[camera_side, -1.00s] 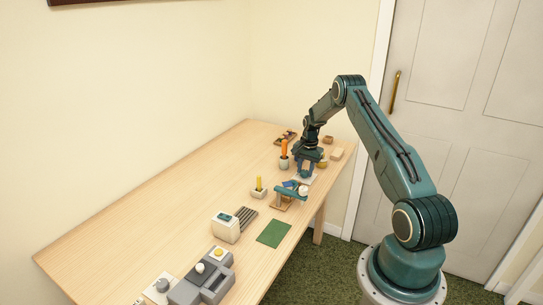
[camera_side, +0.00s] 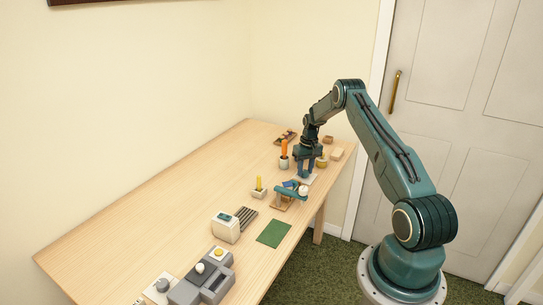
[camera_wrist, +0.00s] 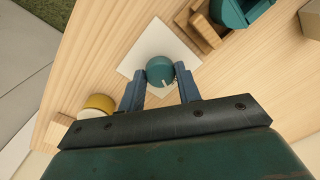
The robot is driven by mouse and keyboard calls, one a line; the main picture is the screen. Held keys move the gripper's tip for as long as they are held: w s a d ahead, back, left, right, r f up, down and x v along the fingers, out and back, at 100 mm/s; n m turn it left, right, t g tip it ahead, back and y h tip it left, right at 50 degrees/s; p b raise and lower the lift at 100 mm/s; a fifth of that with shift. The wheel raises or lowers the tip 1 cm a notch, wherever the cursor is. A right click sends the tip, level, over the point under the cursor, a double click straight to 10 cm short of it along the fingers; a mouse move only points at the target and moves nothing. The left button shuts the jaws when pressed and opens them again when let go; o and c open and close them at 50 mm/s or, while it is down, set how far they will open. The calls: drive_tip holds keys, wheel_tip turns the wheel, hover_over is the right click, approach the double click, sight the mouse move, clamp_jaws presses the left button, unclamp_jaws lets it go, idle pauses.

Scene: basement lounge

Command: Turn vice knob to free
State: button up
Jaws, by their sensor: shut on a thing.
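A round teal knob (camera_wrist: 160,70) with a short white mark on its near side stands on a square white plate (camera_wrist: 132,63). My gripper (camera_wrist: 161,81) has its two blue fingers at either side of the knob and is shut on it. The white mark points down in the wrist view, slightly right of centre. In the side view my gripper (camera_side: 307,166) points down over the white plate (camera_side: 309,180), and the knob is hidden there by the fingers.
A wooden stand with a teal part (camera_wrist: 240,12) is close beside the plate. A yellow-topped round object (camera_wrist: 98,102) is on the other side. An orange candle (camera_side: 284,148) stands near my gripper. The left of the table (camera_side: 160,210) is clear.

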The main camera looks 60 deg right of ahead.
sight(306, 171)
drive_tip(key=n, duration=0.5)
idle(0.4)
drive_tip(key=o, duration=1)
drive_tip(key=shift+c, duration=0.2)
drive_tip(key=shift+r, duration=0.15)
wheel_tip(306, 171, up, 14)
drive_tip(key=shift+d+f, duration=0.25)
drive_tip(key=shift+d, duration=0.2)
